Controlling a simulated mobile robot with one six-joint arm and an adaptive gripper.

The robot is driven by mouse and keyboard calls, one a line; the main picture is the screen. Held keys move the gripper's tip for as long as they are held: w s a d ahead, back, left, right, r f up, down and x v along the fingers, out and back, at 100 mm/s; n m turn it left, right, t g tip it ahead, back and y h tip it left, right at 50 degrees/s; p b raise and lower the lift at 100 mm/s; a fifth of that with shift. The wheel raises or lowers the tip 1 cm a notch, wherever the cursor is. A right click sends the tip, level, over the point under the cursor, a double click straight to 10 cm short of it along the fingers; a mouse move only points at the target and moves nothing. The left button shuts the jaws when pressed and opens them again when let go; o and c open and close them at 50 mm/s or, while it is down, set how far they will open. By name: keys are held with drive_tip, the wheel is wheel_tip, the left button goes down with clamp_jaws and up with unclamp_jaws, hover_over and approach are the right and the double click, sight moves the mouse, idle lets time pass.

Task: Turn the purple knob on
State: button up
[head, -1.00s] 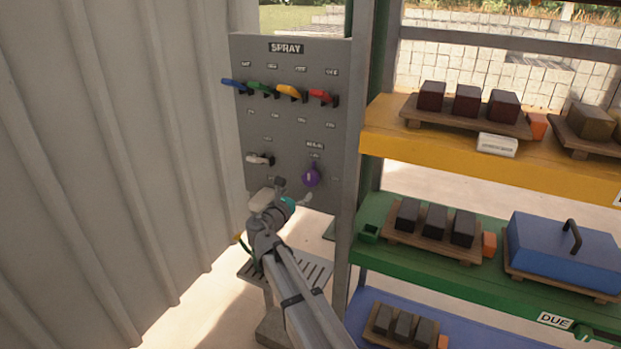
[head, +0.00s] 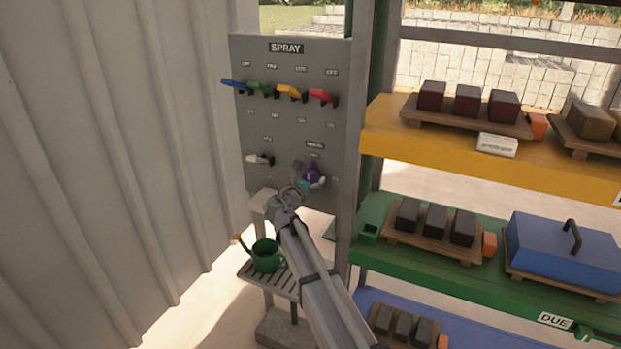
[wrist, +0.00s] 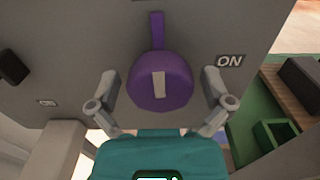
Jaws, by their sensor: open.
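The purple knob (wrist: 161,84) is on the grey SPRAY panel, low on its right side in the head view (head: 312,174). It is round with a white mark, and a purple bar points up from it in the wrist view. An "ON" label (wrist: 230,62) sits to its right. My gripper (wrist: 160,98) is open, with one finger on each side of the knob. I cannot tell whether the fingers touch it. In the head view my gripper (head: 309,175) partly covers the knob.
Above the knob are blue, green, yellow and red levers (head: 290,93), and a white lever (head: 259,160) is to its left. A green watering can (head: 266,256) stands on a slatted stand below. Shelves with a yellow board (head: 375,138) and a green board (head: 372,262) are to the right.

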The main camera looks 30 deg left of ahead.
drive_tip(key=c, duration=1)
drive_tip(key=shift+m, duration=0.3)
drive_tip(key=m, duration=0.4)
drive_tip(key=shift+d, duration=0.1)
drive_tip(key=m, duration=0.4)
drive_tip(key=shift+d+f+m, duration=0.1)
drive_tip(key=shift+m, duration=0.3)
drive_tip(key=m, duration=0.4)
drive_tip(key=shift+f+m, duration=0.1)
drive_tip(key=shift+m, duration=2.2)
drive_tip(key=shift+d, duration=0.1)
